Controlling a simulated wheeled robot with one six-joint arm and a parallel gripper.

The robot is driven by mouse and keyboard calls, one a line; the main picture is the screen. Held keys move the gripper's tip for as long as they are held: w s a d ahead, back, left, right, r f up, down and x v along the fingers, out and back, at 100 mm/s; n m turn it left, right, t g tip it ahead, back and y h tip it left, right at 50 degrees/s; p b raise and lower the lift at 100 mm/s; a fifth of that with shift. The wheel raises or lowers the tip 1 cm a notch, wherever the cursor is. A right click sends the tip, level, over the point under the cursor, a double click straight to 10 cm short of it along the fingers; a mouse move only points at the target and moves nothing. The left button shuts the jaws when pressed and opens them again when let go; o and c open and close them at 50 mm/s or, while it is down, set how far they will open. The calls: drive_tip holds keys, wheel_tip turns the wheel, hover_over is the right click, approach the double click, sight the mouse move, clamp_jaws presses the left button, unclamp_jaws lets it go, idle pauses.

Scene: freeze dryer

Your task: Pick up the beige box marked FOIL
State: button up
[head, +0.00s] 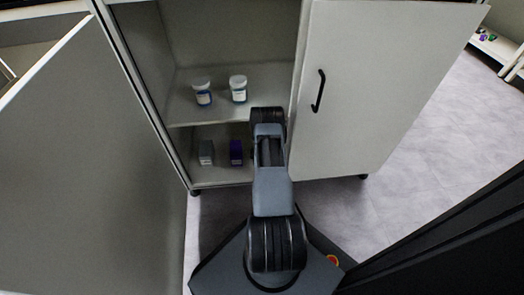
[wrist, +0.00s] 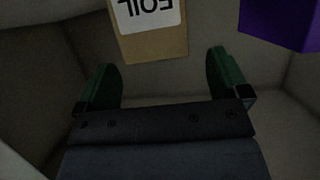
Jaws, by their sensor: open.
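The beige box (wrist: 153,45) has a white label reading FOIL, upside down in the wrist view, where it is cut off by the top edge. My gripper (wrist: 160,60) is open, with its two green fingers spread wide. The near end of the box lies just ahead of the gap between the fingertips, and neither finger is seen to touch it. In the head view my arm reaches into the cabinet, and neither the beige box nor the gripper can be made out.
A purple box (wrist: 280,20) stands to the right of the beige box; it also shows on the lower shelf (head: 237,152). A grey box (head: 206,153) is left of it. Two jars (head: 202,92) (head: 238,89) stand on the upper shelf.

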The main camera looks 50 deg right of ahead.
drive_tip(key=b+x, duration=0.2)
drive_tip(key=x, duration=0.1)
drive_tip(key=shift+w+d+f, duration=0.15)
drive_tip(key=shift+d+f, duration=0.1)
drive_tip(key=shift+f, duration=0.05)
drive_tip(key=shift+w+d+f+b, duration=0.1)
drive_tip(key=shift+w+d+b, duration=0.35)
drive_tip(key=c, duration=1)
drive_tip(key=shift+c, duration=0.6)
